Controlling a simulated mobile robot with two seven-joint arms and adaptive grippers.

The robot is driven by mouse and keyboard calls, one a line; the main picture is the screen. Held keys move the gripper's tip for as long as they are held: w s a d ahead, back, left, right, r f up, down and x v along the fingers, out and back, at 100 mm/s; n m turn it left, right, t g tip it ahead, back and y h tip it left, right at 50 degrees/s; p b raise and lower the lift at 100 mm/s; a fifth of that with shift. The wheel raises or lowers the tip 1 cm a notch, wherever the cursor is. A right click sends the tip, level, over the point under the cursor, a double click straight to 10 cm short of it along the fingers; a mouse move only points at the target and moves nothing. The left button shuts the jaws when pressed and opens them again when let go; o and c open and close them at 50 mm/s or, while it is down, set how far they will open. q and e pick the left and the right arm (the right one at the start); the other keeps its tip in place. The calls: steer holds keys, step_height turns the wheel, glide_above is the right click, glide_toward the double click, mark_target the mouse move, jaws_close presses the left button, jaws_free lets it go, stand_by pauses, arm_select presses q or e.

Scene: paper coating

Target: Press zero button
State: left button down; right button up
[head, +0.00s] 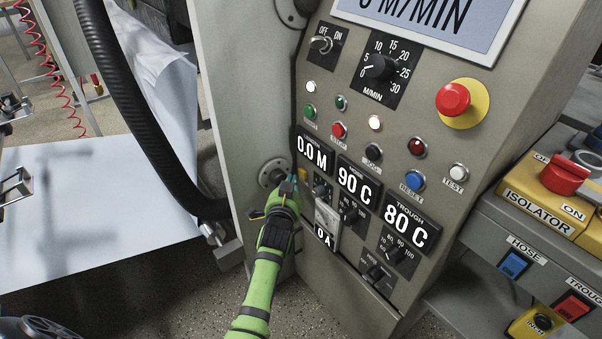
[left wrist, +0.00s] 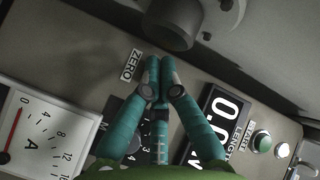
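The control panel (head: 385,135) fills the middle of the head view, with a length display (head: 314,153) reading 0.0 M at its left edge. In the left wrist view, a small ZERO label (left wrist: 132,65) lies just left of my fingertips. No button shows beside the label; the fingers may cover it. My left gripper (head: 291,180) has its teal fingers together and empty, at the panel's left edge below the length display. It also shows in the left wrist view (left wrist: 159,66). I cannot tell whether the fingertips touch the panel. My right gripper is not in view.
A red emergency button (head: 453,99) and several coloured buttons and lamps sit higher on the panel. An ammeter (head: 327,217) is right of my left gripper. A black hose (head: 130,110) hangs to its left. An isolator box (head: 546,205) stands at the right.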

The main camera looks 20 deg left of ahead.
arm_select(q)
steer(key=s+p, duration=0.1)
steer(key=s+a+p, duration=0.1)
steer(key=s, duration=0.1)
steer(key=s+a+p, duration=0.1)
steer(key=shift+s+a+p, duration=0.2)
steer(key=shift+a+p, duration=0.05)
steer(key=shift+p, duration=0.15)
stand_by(0.6)
